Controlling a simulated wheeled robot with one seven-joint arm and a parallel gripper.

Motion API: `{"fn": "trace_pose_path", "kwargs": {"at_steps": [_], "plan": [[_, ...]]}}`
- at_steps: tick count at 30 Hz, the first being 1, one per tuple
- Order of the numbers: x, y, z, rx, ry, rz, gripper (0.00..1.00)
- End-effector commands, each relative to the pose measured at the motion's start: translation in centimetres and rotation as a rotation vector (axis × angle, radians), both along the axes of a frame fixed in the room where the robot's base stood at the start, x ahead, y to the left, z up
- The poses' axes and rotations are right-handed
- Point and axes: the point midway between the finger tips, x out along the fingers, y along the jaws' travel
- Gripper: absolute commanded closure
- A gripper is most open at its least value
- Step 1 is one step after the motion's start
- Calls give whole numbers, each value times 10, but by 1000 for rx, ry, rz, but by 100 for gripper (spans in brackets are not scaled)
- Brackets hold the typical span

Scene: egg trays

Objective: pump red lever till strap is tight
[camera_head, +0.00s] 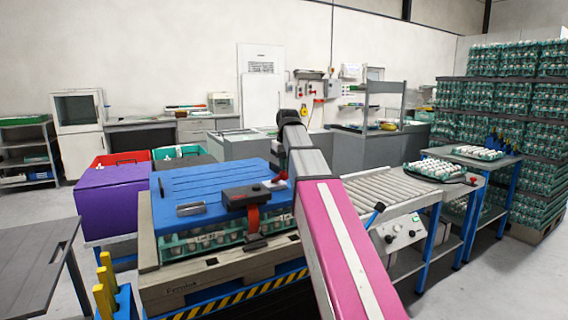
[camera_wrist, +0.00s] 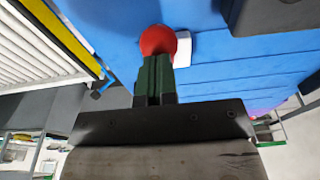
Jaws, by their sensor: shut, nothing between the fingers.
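The red lever's round knob (camera_wrist: 158,41) shows in the wrist view, just beyond the tips of my gripper (camera_wrist: 154,72). My gripper's dark green fingers are shut together with nothing between them. I cannot tell whether they touch the knob. In the head view a dark ratchet box (camera_head: 247,195) sits on the blue lid (camera_head: 210,183), with the red lever (camera_head: 281,177) at its right end, partly hidden by my arm. The red strap (camera_head: 253,218) runs from the box down the lid's front side. I cannot tell how tight it is. My gripper is hidden in the head view.
Egg trays (camera_head: 203,240) lie under the lid on a wooden pallet (camera_head: 190,283). A roller conveyor (camera_head: 385,190) stands close on the right. Purple (camera_head: 112,204) and green bins are behind left. A metal handle (camera_head: 191,209) lies on the lid. Tall egg stacks stand far right.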

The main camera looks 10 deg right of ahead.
Motion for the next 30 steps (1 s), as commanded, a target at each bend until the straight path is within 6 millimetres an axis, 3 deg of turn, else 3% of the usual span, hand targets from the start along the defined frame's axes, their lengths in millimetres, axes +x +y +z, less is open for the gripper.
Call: {"fn": "trace_pose_path", "kwargs": {"at_steps": [30], "plan": [[-7, -2, -43, 1, 0, 0, 100]]}}
